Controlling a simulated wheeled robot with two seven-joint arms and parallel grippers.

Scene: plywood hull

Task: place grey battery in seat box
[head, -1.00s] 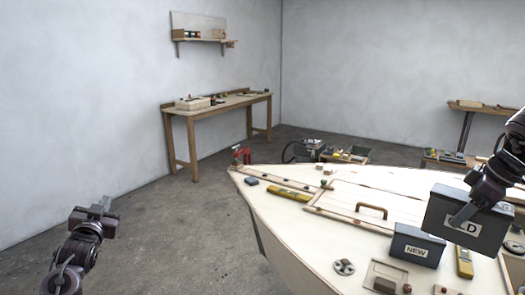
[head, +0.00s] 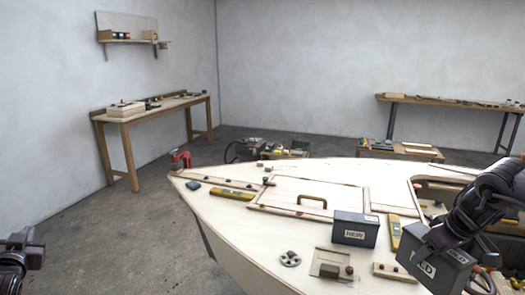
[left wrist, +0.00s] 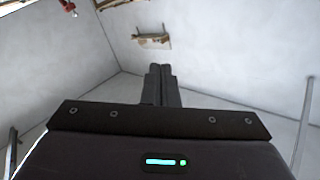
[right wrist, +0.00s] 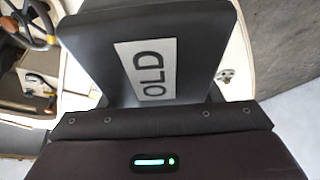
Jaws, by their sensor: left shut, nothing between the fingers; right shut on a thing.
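My right gripper (head: 432,238) is shut on a dark grey battery labelled OLD (head: 408,246), held above the near right edge of the hull deck. The OLD label (right wrist: 153,70) faces the right wrist camera, and the battery fills much of that view. A second grey battery labelled NEW (head: 352,234) stands upright on the deck, left of the held one. My left gripper (head: 24,238) is shut and empty at the far left, away from the hull; its closed fingers (left wrist: 161,82) show in the left wrist view. I cannot clearly identify the seat box; my right arm covers part of the hull's open section.
The plywood hull (head: 240,215) carries a handled hatch panel (head: 290,192), a yellow level (head: 233,194), a yellow tool (head: 395,232) and a round fitting (head: 290,258). An opening (head: 440,184) lies at the right. Floor left of the hull is clear.

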